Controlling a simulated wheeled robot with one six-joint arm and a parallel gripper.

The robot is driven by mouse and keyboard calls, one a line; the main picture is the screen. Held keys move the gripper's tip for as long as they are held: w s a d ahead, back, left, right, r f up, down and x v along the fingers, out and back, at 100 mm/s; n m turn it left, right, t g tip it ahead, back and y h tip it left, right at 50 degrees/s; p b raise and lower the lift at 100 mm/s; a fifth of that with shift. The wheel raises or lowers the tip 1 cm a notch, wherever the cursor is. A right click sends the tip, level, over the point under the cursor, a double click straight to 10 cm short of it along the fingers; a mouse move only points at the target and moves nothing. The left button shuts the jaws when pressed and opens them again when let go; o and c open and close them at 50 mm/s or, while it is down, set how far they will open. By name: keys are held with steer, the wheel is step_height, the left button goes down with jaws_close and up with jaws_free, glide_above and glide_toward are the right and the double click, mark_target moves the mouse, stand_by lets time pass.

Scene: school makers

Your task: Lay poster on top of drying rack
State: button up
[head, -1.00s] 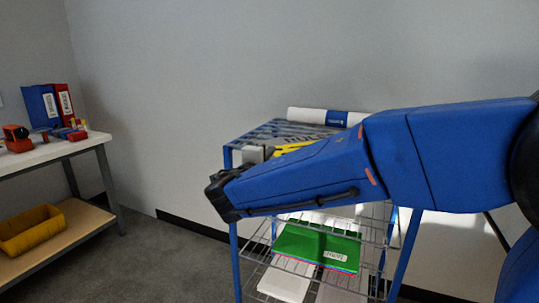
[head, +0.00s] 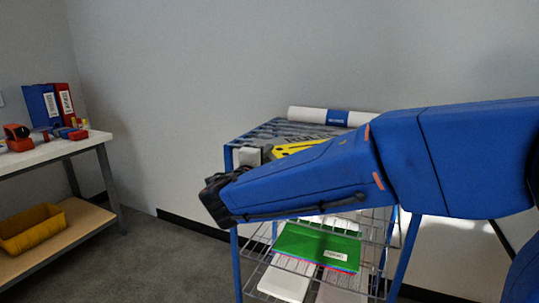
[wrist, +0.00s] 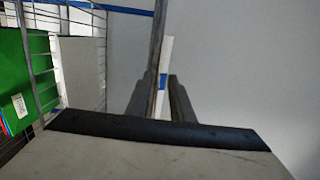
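The poster is a white roll with a blue band (head: 338,117). It lies along the back of the top of the blue drying rack (head: 270,131), near the wall. In the wrist view the roll (wrist: 164,85) shows as a thin white strip between the fingers of my gripper (wrist: 162,100). The fingers are apart, with a gap around the strip; no firm contact shows.
Wire shelves below hold a green folder (head: 315,246) and white sheets. A workbench (head: 60,150) at the left carries binders (head: 50,104) and tools, with a yellow bin (head: 32,228) on its lower shelf. Grey floor lies clear between bench and rack. The wall stands close behind the rack.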

steer(key=v, duration=0.9)
steer(key=shift+s, duration=0.4)
steer(key=shift+s+a, duration=0.1)
